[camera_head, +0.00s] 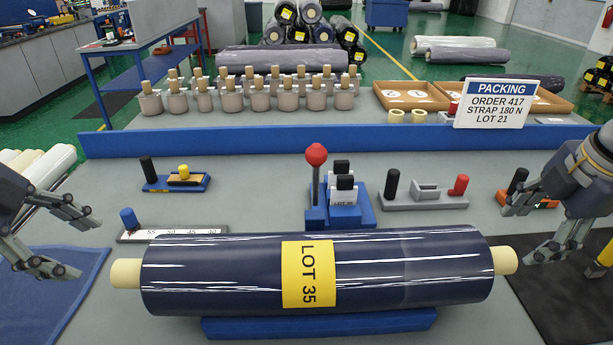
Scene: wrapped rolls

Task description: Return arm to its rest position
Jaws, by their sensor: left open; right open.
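A large dark blue wrapped roll (220,275) with a yellow LOT 35 label (308,274) lies across a blue cradle (320,324) at the front of the bench. A pale core end sticks out on each side. My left gripper (88,245) is open and empty, to the left of the roll's left core end and apart from it. My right gripper (518,232) is open, above and to the right of the right core end, with its lower finger close to that end. I cannot tell whether it touches the core. Part of each arm is cut off by the frame.
A red-knobbed lever (316,156) on a blue base stands behind the roll. A grey fixture (425,198), an orange tool (540,203) and a blue-ended ruler (172,234) lie nearby. A blue rail (250,139) crosses behind, with several capped pots and a packing sign (492,103) beyond.

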